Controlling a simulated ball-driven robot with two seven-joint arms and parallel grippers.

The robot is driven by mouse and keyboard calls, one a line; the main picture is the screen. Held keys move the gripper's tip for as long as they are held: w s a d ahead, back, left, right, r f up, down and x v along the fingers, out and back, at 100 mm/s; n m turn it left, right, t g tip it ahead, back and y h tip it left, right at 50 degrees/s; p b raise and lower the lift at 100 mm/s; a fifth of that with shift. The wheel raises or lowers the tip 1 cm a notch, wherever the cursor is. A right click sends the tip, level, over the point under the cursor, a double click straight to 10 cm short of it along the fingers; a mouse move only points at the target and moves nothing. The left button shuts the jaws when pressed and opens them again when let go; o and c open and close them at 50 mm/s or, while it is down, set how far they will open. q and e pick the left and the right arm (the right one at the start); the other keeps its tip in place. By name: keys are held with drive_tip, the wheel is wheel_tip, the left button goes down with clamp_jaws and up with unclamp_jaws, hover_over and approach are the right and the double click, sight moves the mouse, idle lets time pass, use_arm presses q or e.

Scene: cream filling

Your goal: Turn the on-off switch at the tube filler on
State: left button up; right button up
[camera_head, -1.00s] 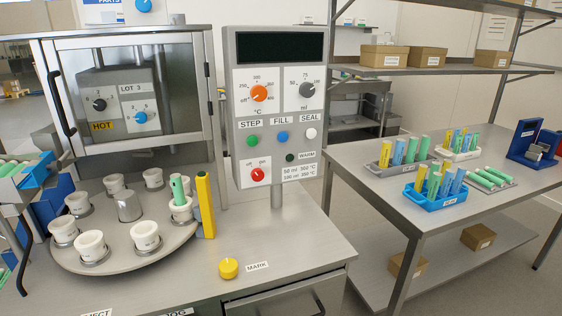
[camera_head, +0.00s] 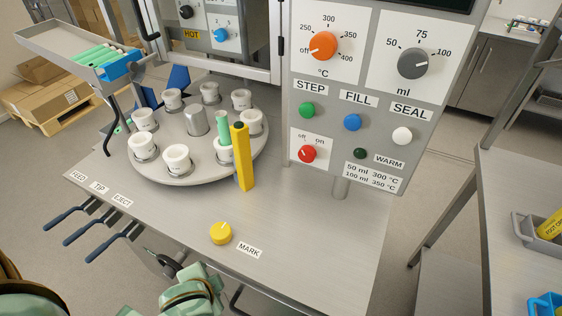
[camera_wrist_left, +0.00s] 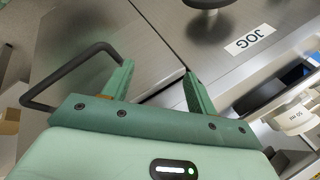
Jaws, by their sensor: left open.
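The tube filler's grey control panel (camera_head: 380,90) stands at the upper right of the head view. Its red on-off switch (camera_head: 307,154) is at the lower left, under the green STEP button (camera_head: 307,110); its small pointer seems to be toward "off". My left gripper shows in the wrist view (camera_wrist_left: 158,82), its two green fingers apart with nothing between them. It is low by the machine's front, near a dark bar handle (camera_wrist_left: 75,75) and the JOG label (camera_wrist_left: 250,40), well away from the switch. My right gripper is not in view.
The turntable (camera_head: 240,165) with white cups and a yellow post (camera_head: 242,160) stands left of the panel. A yellow MARK knob (camera_head: 221,233) is on the worktop. Several levers (camera_head: 85,228) stick out at the front left. Worktop below the panel is clear.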

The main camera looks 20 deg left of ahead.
sight(305, 157)
use_arm(q)
drive_tip(key=w+d+r+n+t, duration=0.1)
drive_tip(key=w+r+n+t, duration=0.25)
drive_tip(key=r, duration=0.85)
drive_tip(key=w+d+r+n+t+h, duration=0.4)
drive_tip(key=w+d+r+t, duration=0.2)
drive_tip(key=d+r+t, duration=0.4)
drive_tip(key=shift+m+g, duration=0.25)
drive_tip(key=shift+g, duration=0.3)
drive_tip(key=w, duration=0.5)
drive_tip(key=w+d, duration=0.1)
drive_tip(key=w, duration=0.4)
drive_tip(key=w+f, duration=0.1)
drive_tip(key=w, duration=0.4)
drive_tip(key=shift+w+d+p, duration=0.2)
drive_tip(key=shift+p, duration=0.2)
drive_tip(key=shift+w, duration=0.5)
drive_tip(key=shift+c, duration=0.4)
drive_tip(key=c, duration=0.9)
